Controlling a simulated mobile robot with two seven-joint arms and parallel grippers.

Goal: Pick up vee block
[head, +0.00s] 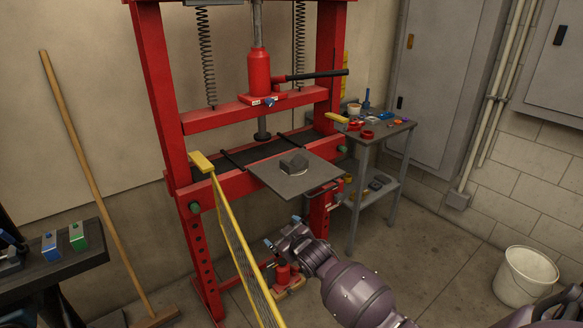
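A dark grey block with an angular top, which looks like the vee block (294,163), sits on a flat grey plate (318,179). The plate lies at the front of the red press bed. My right gripper (282,231) comes in from the lower right, in front of and below the plate. Its two blue-tipped fingers are apart with nothing seen between them. It is clear of the block. I cannot make out my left gripper in the head view.
A red press frame (158,90) stands around the plate, with a ram above. A yellow-edged mesh guard (240,245) stands at the front left. A grey cart (378,135) with small items is right, a white bucket (525,275) far right, a dark bench (60,265) left.

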